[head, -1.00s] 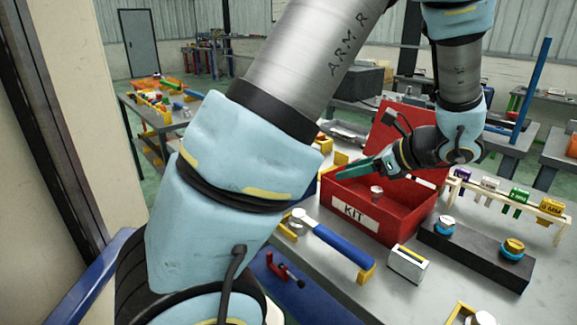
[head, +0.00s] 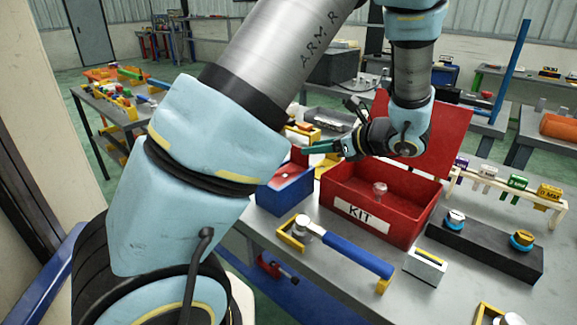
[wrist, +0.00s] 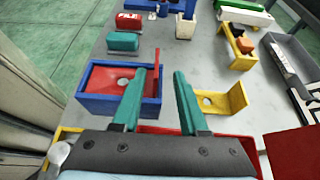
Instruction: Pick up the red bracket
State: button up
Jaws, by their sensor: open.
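The red bracket (wrist: 100,78) lies in a small blue box (wrist: 120,112) in the wrist view, a flat plate with a pale round hole showing. In the head view the upright part of the bracket (head: 298,156) sticks up from the blue box (head: 290,197). My gripper (wrist: 166,72) is open, with teal fingers apart and nothing between them.
The open red KIT box (head: 405,225) stands right of the blue box, its lid raised. A yellow bracket (wrist: 225,103) lies right of my fingers in the wrist view. A green-topped block (wrist: 122,41) and a yellow stand (wrist: 240,50) are farther off.

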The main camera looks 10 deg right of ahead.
aim_at(291, 153)
jog(key=p+x, duration=0.1)
jog(key=x, duration=0.1)
jog(key=p+x, duration=0.1)
jog(key=x, duration=0.1)
jog(key=shift+a+f, duration=0.3)
jog(key=shift+a, duration=0.05)
jog(key=shift+w+a+f, duration=0.25)
jog(key=shift+w+f, duration=0.05)
jog(key=shift+f, duration=0.05)
grip_shut()
jog(key=shift+r, duration=0.1)
dwell(0.8)
